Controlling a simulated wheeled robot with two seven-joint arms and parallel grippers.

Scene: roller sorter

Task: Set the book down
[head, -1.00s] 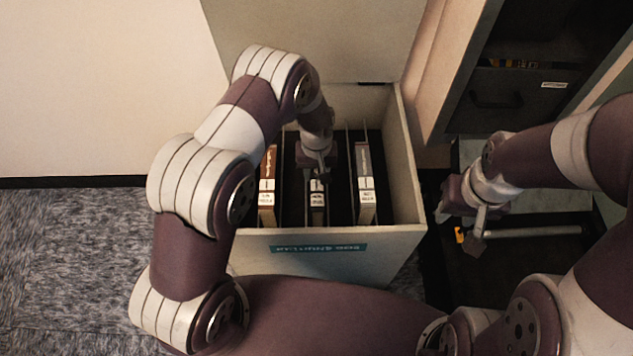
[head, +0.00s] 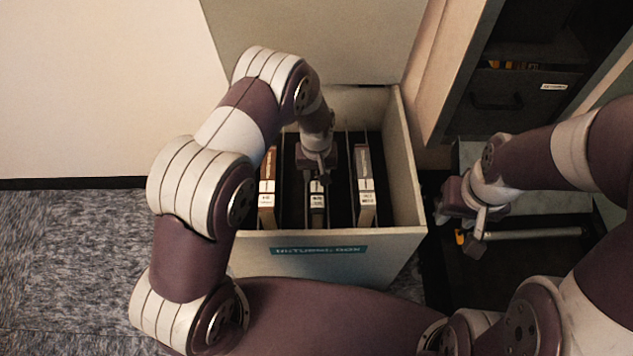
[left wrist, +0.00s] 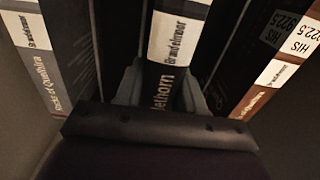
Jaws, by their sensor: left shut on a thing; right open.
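A dark book with a white label (head: 317,202) stands upright in the middle slot of the return box (head: 405,235). My left gripper (head: 317,172) reaches down into the box and is shut on this book's upper part. In the left wrist view the dark spine of the book (left wrist: 172,85) sits between my gripper's fingers. Whether the book's lower end rests on the box floor is hidden. My right gripper (head: 462,222) is open and apart from the box, to its right.
A brown book (head: 267,190) stands in the left slot and a grey book (head: 365,190) in the right slot, with thin dividers between. A dark cabinet with a drawer (head: 510,95) stands at the back right. Carpet lies clear on the left.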

